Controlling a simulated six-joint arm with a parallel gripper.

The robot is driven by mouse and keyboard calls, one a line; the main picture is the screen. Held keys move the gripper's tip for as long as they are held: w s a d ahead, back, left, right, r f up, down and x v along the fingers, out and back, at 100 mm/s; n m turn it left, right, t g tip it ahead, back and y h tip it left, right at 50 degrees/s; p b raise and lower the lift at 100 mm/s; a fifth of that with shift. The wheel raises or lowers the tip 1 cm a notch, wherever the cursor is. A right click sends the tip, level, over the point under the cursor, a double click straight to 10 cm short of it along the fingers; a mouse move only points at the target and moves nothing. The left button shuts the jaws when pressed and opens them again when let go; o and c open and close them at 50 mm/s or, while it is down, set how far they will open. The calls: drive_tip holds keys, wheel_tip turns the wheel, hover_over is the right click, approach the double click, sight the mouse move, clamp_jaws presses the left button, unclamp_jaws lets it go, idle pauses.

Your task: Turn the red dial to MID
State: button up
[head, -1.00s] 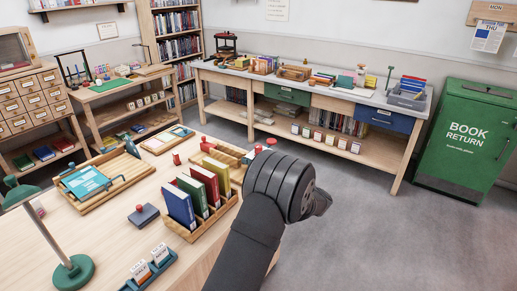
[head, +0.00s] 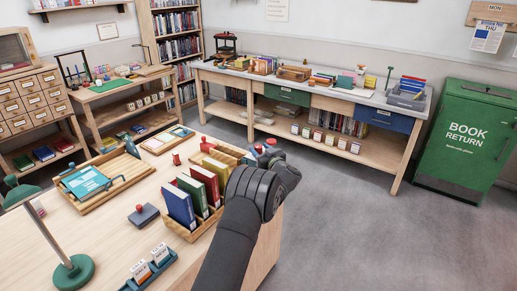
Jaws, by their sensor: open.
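A small red knob-like piece (head: 271,142) shows at the right end of the wooden desk (head: 135,235), just beyond my gripper. It is too small and too covered for me to be sure that it is the red dial, and no MID mark or pointer can be read. My gripper (head: 286,169) is over the desk's right end, seen from behind, close to that piece in the picture. Its fingertips are mostly hidden by my wrist. It is open, and I see nothing held. I cannot tell whether it touches anything.
A wooden rack of blue, green and red binders (head: 193,195) stands just left of my arm. A small red object (head: 176,159), a stamp pad-like block (head: 144,214) and a wooden tray (head: 104,184) are further left. A green lamp (head: 73,272) stands front left. Floor right of the desk is clear.

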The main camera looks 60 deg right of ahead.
drive_tip(key=shift+x, duration=1.1)
drive_tip(key=shift+c, duration=0.2)
drive_tip(key=c, duration=0.9)
drive_tip(key=shift+m+h, duration=0.3)
drive_tip(key=shift+h, duration=0.1)
drive_tip(key=shift+a+m+g+h, duration=0.1)
drive_tip(key=shift+m+g+h, duration=1.25)
drive_tip(key=shift+h, duration=0.25)
drive_tip(key=shift+m+g+h, duration=1.05)
drive_tip(key=shift+g+h, duration=0.05)
drive_tip(key=shift+g, duration=0.15)
drive_tip(key=shift+m+g+h, duration=0.3)
drive_tip(key=shift+g, duration=0.2)
